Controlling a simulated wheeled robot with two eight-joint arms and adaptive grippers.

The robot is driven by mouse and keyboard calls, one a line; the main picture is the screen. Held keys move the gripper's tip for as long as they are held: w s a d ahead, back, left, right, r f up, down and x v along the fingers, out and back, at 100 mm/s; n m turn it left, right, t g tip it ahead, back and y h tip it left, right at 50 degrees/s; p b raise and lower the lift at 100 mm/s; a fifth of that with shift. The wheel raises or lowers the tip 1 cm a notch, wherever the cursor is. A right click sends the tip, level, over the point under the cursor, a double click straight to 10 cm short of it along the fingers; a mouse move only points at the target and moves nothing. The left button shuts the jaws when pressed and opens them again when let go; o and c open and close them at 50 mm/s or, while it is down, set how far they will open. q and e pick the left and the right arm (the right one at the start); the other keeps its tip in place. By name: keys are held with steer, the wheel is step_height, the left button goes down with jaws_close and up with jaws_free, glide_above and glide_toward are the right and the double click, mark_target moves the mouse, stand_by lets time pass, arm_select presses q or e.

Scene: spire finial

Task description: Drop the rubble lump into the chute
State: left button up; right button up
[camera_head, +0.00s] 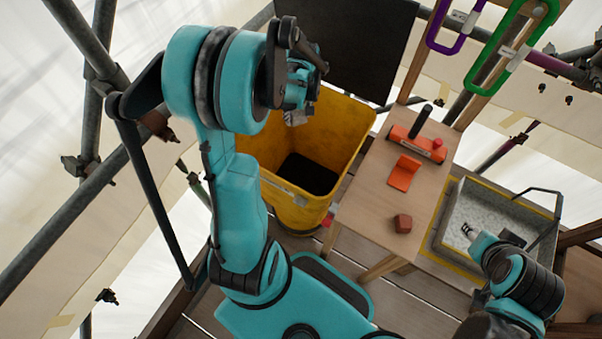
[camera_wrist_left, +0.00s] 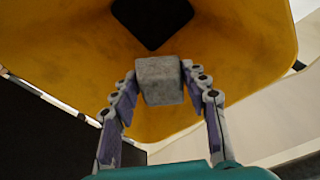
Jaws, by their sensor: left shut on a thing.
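The chute (camera_head: 347,126) is a yellow, open-topped funnel with a dark opening at its bottom, left of the wooden table. My left gripper (camera_head: 296,112) reaches over its mouth. In the left wrist view, my left gripper (camera_wrist_left: 161,88) is shut on the rubble lump (camera_wrist_left: 160,82), a grey block. The yellow inner wall of the chute (camera_wrist_left: 230,40) and its dark hole lie beyond it. In the head view the lump (camera_head: 295,118) shows only as a small grey patch under the gripper. My right gripper (camera_head: 469,230) is over the grey tray at the right; its jaws are too small to judge.
Scaffold poles (camera_head: 82,40) stand at the left. A black panel (camera_head: 360,40) rises behind the chute.

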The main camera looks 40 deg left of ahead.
arm_select(q)
step_height(320, 180, down, 6)
steer(key=b, duration=0.4)
steer(key=shift+r, duration=0.1)
steer(key=o, duration=1.4)
steer(key=shift+r, duration=0.15)
steer(key=r, duration=0.4)
steer(key=d+r, duration=0.1)
steer(key=r, duration=0.6)
steer(key=shift+s+d+r, duration=0.15)
steer(key=shift+s+r, duration=0.1)
steer(key=shift+r, duration=0.15)
